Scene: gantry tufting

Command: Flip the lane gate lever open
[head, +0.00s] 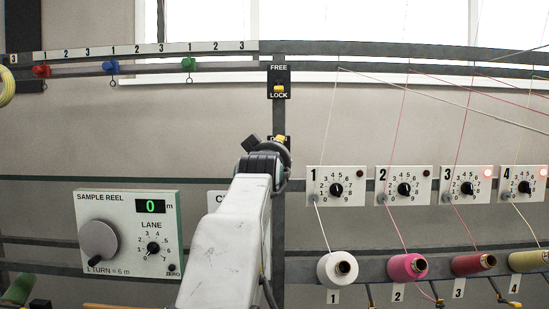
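My gripper (264,150) is at the top of my pale arm in the middle of the picture, seen from behind. Its fingers are mostly hidden, so I cannot tell whether it is open or shut or touches anything. Just behind it, a small dark label plate (286,139) on the upright post is mostly covered, and its lettering cannot be read in full. Above, a black plate marked FREE and LOCK (279,69) carries a yellow lever (279,88), which sits near the LOCK end. I see no lever labelled as the lane gate.
A sample reel panel (130,233) reading 0 is at left. Numbered dial panels (336,186) and thread cones (334,270) stand at right, with threads running upward; lamps 3 and 4 are lit. Coloured clips (111,67) hang from the upper left rail.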

